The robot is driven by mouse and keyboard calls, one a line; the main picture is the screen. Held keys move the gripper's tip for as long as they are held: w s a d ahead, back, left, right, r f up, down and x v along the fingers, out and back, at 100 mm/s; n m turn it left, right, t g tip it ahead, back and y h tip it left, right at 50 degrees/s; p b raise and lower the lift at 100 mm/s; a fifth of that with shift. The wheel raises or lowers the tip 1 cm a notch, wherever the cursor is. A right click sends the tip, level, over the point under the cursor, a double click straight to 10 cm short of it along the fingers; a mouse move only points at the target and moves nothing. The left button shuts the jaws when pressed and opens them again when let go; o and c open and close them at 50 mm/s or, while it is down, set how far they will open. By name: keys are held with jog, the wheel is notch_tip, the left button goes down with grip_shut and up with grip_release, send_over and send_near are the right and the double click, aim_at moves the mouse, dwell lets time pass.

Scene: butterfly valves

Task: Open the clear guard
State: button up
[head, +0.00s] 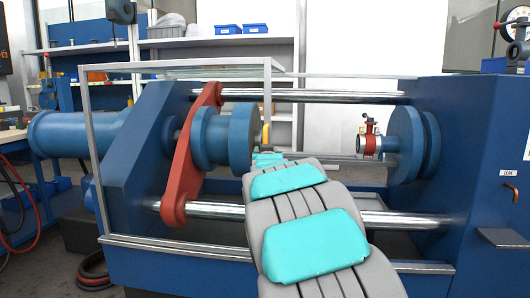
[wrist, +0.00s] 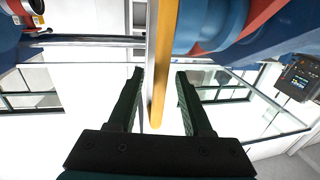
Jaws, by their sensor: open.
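The clear guard is a see-through panel in a grey metal frame (head: 175,64). In the head view it stands in front of the left half of the blue machine, with the right half uncovered. A yellow upright handle (head: 266,134) is at the frame's right edge. In the wrist view the yellow handle (wrist: 164,60) runs between the two dark fingers of my gripper (wrist: 160,74), beside the grey frame post (wrist: 151,50). The fingers are open, with gaps on both sides of the handle. In the head view my arm mostly hides the gripper.
Behind the guard are blue round flanges (head: 240,137) and a red arm (head: 187,165). A small valve (head: 371,140) sits by the right blue flange (head: 408,145). A lower rail (head: 180,248) runs along the machine's front. Shelves (head: 215,43) stand behind.

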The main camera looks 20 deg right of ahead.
jog(key=v, duration=0.7)
jog(key=shift+s+a, duration=0.15)
jog(key=shift+s, duration=0.2)
dwell(0.4)
jog(key=s+a+f+n+g+y+p, duration=0.1)
jog(key=s+a+f+g+y+p, duration=0.1)
jog(key=s+a+f+g, duration=0.5)
jog(key=s+a+f+n+g+y+p, duration=0.1)
jog(key=s+a+f+g+y+p, duration=0.15)
jog(key=s+f, duration=0.9)
jog(key=s+a+f+g, duration=0.2)
jog(key=s+g, duration=0.1)
jog(key=s, duration=0.6)
jog(key=s+a+f+n+g+y+p, duration=0.1)
jog(key=s+a+g, duration=0.2)
jog(key=s, duration=0.7)
jog(key=s+a+f+n+g, duration=0.1)
jog(key=s+a+f+g, duration=0.1)
jog(key=s, duration=0.8)
jog(key=shift+s+a+f+g+y+p, duration=0.15)
jog(key=shift+s+f+g+y+p, duration=0.15)
jog(key=shift+g, duration=0.35)
